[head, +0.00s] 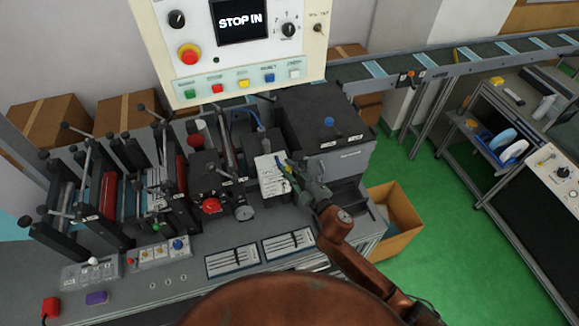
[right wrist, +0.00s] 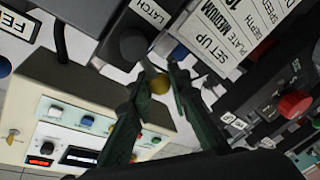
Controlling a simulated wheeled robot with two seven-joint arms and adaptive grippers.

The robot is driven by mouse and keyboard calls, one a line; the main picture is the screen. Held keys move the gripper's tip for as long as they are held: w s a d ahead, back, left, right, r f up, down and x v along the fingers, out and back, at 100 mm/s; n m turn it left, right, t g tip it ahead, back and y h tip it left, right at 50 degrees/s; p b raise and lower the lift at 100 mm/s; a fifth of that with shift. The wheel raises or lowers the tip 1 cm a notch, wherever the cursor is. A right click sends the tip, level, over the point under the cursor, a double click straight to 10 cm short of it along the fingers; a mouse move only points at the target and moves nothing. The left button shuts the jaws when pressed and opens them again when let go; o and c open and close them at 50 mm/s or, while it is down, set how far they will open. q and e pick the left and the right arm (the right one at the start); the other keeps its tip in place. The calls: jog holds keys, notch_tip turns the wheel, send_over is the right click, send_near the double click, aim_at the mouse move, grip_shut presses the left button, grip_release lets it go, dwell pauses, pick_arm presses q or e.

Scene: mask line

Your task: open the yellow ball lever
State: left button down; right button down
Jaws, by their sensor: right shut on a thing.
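The yellow ball (right wrist: 158,84) of the lever shows in the right wrist view between the dark green fingertips of my right gripper (right wrist: 161,76), which is shut on it. In the head view my right gripper (head: 285,173) reaches in from the lower right to the machine, beside a white label card (head: 270,176). The yellow ball is not clear there, and the lever's shaft is mostly hidden. My left gripper is not in view.
A dark round knob (right wrist: 132,45) sits close to the fingers by a LATCH label. A dark grey box (head: 323,125) stands just behind the gripper. A red knob (head: 210,205) lies to its left. The control panel (head: 232,48) hangs above. An open carton (head: 398,225) stands right.

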jog(key=shift+a+f+n+h+p, duration=0.2)
jog(key=shift+f+n+h+p, duration=0.1)
jog(key=shift+n+p, duration=0.6)
jog(key=shift+f+n+g, duration=0.3)
jog(key=shift+n, duration=0.2)
jog(key=shift+f, duration=0.1)
jog(key=c, duration=1.8)
grip_release()
jog(key=shift+s, duration=0.15)
jog(key=v, duration=1.1)
jog(key=shift+s+d, duration=0.25)
jog(key=shift+s, duration=0.1)
